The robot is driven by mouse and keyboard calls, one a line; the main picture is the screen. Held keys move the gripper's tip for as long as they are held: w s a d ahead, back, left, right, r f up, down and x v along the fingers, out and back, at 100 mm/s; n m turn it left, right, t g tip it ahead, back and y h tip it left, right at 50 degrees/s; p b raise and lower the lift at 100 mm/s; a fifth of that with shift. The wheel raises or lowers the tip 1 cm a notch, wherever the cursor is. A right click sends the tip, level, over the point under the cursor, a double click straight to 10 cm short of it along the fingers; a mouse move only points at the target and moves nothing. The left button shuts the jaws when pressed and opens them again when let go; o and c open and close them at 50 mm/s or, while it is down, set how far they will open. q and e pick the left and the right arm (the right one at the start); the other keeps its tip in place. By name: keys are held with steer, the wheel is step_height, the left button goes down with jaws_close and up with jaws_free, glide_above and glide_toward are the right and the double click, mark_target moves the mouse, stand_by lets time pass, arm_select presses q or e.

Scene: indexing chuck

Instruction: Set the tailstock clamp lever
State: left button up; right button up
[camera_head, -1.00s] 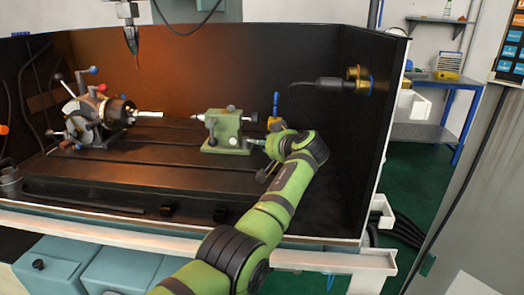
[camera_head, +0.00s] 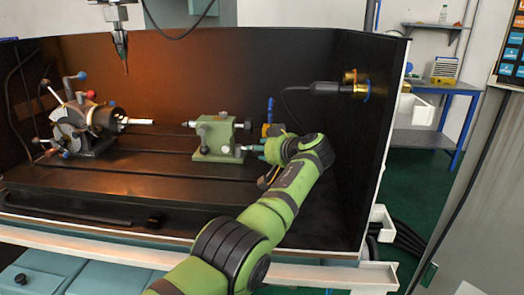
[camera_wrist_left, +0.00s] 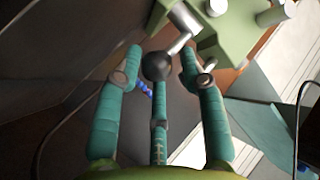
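My left gripper (camera_head: 266,149) is just right of the tailstock. In the left wrist view its teal fingers (camera_wrist_left: 160,72) are spread, with the knob between the tips and gaps visible at both sides. Whether the middle finger touches the knob is unclear. My right gripper is not in view.
The chuck unit (camera_head: 88,122) with several ball-ended handles stands on the bed's left. A pointed tool (camera_head: 120,48) hangs above. A blue-handled part (camera_head: 270,108) stands behind my gripper. A dark enclosure wall (camera_head: 375,130) closes the right side.

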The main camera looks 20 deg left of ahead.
arm_select(q)
steer(key=shift+f, duration=0.1)
steer(key=shift+s+d, duration=0.2)
steer(key=shift+d, duration=0.15)
steer(key=shift+v, duration=3.35)
steer(key=shift+a, duration=0.1)
